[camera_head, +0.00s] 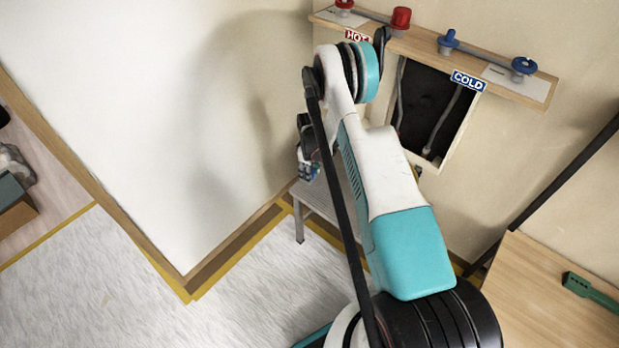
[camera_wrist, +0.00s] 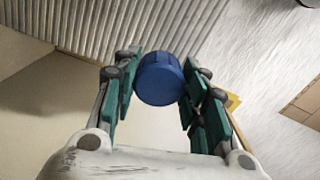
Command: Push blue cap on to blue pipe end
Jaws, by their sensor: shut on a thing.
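A blue round cap (camera_wrist: 160,78) is held between the green-padded fingers of my gripper (camera_wrist: 158,84) in the wrist view. The gripper is shut on it. The cap's round face is toward the camera. In the head view the blue pipe end (camera_head: 448,41) is on the wooden wall rail, above the COLD label. My arm stands between the camera and the wall, left of the pipe end. The gripper and cap are not clearly visible in the head view. The wrist view shows no pipe end near the cap.
A blue valve handle (camera_head: 524,66) is right of the pipe end. A red cap (camera_head: 401,18) and red valve (camera_head: 345,4) are to its left. Below the rail is a wall opening (camera_head: 424,108) with pipes. A wooden table (camera_head: 545,295) stands at lower right.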

